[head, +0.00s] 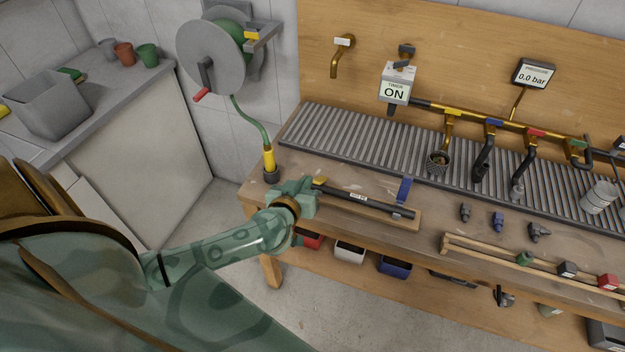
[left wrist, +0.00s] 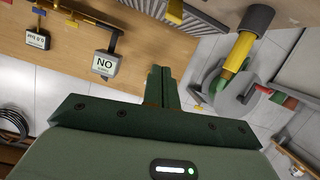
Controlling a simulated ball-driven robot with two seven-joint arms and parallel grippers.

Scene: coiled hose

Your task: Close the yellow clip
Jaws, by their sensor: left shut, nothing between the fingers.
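The yellow clip (head: 319,181) shows as a small yellow piece at the left end of a dark hose piece (head: 365,200) on a wooden block (head: 400,222). It looks low over the hose, but my gripper partly hides it, so I cannot tell whether it is fully closed. A blue clip (head: 403,190) stands upright near the right end of the same hose piece. My left gripper (head: 309,191) is right beside the yellow clip, shut and empty. In the left wrist view its fingers (left wrist: 161,88) are together. My right gripper is not in view.
A hose reel (head: 213,57) hangs on the wall, its green hose ending in a yellow and grey nozzle (head: 269,163) at the bench's left corner. A ribbed drain strip (head: 390,140) runs behind. Small fittings (head: 497,220) and a wooden rail (head: 480,250) lie to the right.

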